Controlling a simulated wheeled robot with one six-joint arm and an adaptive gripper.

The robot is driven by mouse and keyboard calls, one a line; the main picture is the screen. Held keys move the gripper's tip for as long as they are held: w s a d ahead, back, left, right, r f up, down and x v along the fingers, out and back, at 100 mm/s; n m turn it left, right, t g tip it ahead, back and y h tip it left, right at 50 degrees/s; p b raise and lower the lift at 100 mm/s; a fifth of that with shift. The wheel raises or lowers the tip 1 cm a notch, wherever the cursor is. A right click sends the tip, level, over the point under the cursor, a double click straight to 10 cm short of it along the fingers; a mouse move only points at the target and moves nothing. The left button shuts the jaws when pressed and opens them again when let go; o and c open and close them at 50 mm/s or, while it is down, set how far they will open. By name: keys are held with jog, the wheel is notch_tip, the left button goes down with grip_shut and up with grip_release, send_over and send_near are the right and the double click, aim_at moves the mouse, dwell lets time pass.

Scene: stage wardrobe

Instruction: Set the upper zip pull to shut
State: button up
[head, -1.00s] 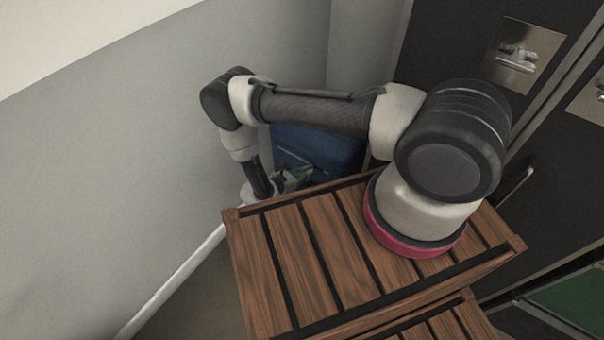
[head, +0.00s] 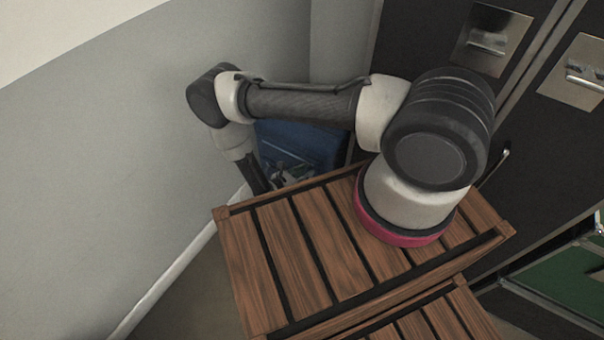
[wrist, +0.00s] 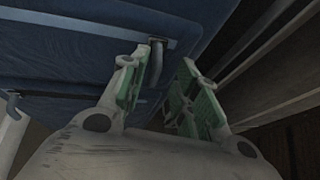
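A blue fabric case (head: 310,143) stands in the corner beyond my arm in the head view. A grey zip pull (wrist: 156,62) hangs at the right end of the strip higher in the picture. Another grey pull (wrist: 12,106) is at the left end of the lower strip. My gripper (wrist: 168,62) is open, its green-padded fingers apart. The first pull appears between the fingertips, nearer the left finger; I cannot tell whether they touch. In the head view my gripper is small and partly hidden.
A grey wall (head: 110,150) runs along the left, close to my arm's elbow. Dark lockers (head: 425,40) with metal handle plates stand at the right. Dark ledges (wrist: 275,60) lie right of my gripper in the wrist view.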

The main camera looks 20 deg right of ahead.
jog(key=v, duration=1.2)
jog(key=shift+w, duration=0.1)
